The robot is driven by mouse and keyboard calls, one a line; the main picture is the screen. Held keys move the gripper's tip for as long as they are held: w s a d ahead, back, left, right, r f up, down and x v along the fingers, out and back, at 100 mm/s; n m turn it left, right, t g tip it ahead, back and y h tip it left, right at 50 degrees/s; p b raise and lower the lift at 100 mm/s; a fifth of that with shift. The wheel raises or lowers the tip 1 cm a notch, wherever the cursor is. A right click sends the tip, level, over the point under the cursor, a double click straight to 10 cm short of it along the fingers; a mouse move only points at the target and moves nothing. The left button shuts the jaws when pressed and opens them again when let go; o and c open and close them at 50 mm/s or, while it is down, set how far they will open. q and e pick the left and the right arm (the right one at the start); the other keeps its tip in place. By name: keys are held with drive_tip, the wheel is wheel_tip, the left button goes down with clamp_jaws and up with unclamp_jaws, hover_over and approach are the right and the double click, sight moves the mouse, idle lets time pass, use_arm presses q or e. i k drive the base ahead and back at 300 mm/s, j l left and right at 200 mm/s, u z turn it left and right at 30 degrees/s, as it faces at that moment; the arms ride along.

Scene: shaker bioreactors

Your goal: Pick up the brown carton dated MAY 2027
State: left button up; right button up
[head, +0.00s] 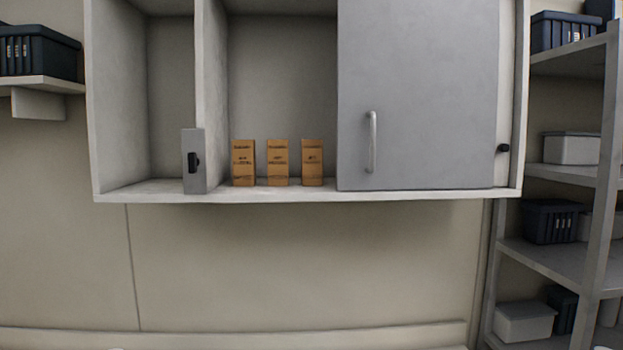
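Three brown cartons stand upright in a row on the floor of a wall cabinet in the head view: a left carton (243,163), a middle carton (278,163) and a right carton (312,163). Narrow gaps separate them. Each has dark print on its front, too small to read, so I cannot tell which one is dated MAY 2027. Neither of my grippers is in view.
The cabinet (300,196) has a grey door (430,100) with a handle (372,142) closing its right part. A grey box-like piece (199,178) stands left of the cartons by the divider. Shelves (560,262) with bins stand at right. The wall below is clear.

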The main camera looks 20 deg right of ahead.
sight(244, 164)
drive_tip(key=i+j+u, duration=0.15)
drive_tip(key=j, duration=0.25)
drive_tip(key=j+u, duration=0.15)
drive_tip(key=j, duration=0.25)
drive_tip(key=i+j+u, duration=0.1)
drive_tip(key=j, duration=0.25)
drive_tip(key=i, duration=0.1)
